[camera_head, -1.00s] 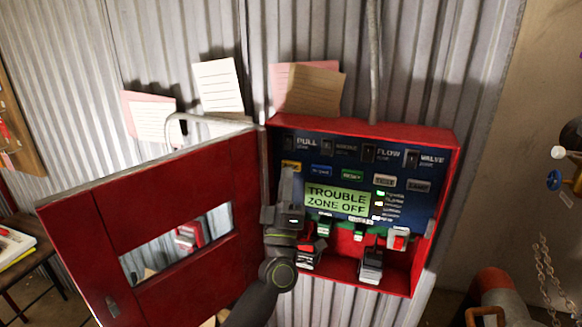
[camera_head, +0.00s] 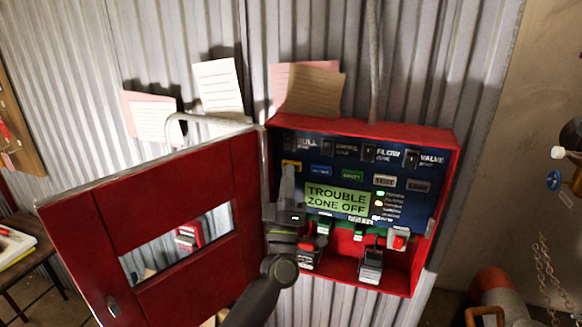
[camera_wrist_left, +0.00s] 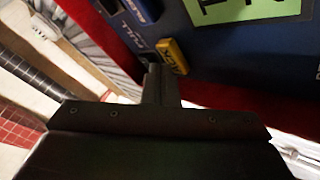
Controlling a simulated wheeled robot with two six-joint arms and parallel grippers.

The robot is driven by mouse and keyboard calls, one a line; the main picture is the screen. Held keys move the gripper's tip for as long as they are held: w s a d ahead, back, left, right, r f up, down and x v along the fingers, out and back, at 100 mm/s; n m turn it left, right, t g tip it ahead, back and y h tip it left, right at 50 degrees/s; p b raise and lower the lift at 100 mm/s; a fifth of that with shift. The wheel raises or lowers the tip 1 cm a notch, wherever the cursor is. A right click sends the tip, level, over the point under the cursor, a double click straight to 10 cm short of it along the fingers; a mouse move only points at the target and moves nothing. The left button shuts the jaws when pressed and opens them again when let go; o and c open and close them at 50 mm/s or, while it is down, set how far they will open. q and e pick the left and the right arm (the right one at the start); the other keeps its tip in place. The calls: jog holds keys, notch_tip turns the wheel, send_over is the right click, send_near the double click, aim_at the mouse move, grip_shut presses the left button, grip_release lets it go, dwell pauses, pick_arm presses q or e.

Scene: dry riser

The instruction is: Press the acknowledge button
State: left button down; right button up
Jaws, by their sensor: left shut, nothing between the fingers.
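The yellow acknowledge button (camera_head: 294,164), lettered ACK, is at the upper left of the dark blue panel (camera_head: 405,205) inside the open red box. It also shows in the left wrist view (camera_wrist_left: 174,57). My left gripper (camera_head: 287,170) is shut and empty, with its tips just below the button and overlapping its lower edge in the head view. In the left wrist view the fingertips (camera_wrist_left: 157,72) appear right beside the button. I cannot tell whether they touch it. A green display (camera_head: 336,199) reads TROUBLE ZONE OFF. My right gripper is not in view.
The red box door (camera_head: 185,275) with a window hangs open at the left, close to my left arm. Blue, green and grey buttons (camera_head: 352,175) sit to the right of the yellow one. Below the display are batteries and wiring (camera_head: 371,262). Paper notes (camera_head: 314,92) are above.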

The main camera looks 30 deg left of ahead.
pick_arm(q)
jog(key=shift+w+a, duration=0.1)
jog(key=shift+w, duration=0.3)
dwell(0.3)
jog(key=shift+s, duration=0.2)
jog(key=shift+s+d+p, duration=0.25)
jog(key=shift+s+p, duration=0.05)
jog(key=shift+s, duration=0.4)
jog(key=s, duration=0.2)
jog(key=s+d+p, duration=0.1)
jog(key=s, duration=0.2)
jog(key=shift+w+d, duration=0.1)
dwell(0.9)
